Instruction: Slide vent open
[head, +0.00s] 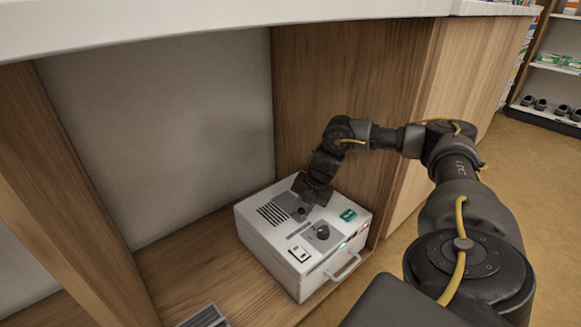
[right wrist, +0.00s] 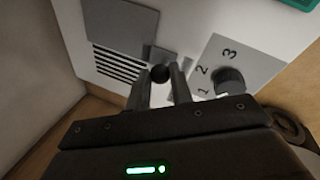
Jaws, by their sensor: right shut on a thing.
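The vent (head: 271,215) is a set of dark slots in the top of a white box (head: 262,245) on the wooden shelf. A grey sliding plate (head: 287,201) lies beside the slots, and several slots are uncovered. In the right wrist view the slots (right wrist: 116,66) and the grey plate (right wrist: 122,24) show again. A small dark round knob (right wrist: 160,72) sits between the fingertips of my right gripper (right wrist: 161,88), which is shut on it. In the head view my right gripper (head: 303,207) reaches down to the box top and hides part of the plate. My left gripper is not in view.
The box also has a dial (head: 322,232) marked 1, 2, 3, a white switch (head: 299,254), a green label (head: 348,215) and a front handle (head: 345,268). Wooden panels enclose the shelf under a white counter (head: 200,20). A grey slatted object (head: 205,317) lies at the bottom edge.

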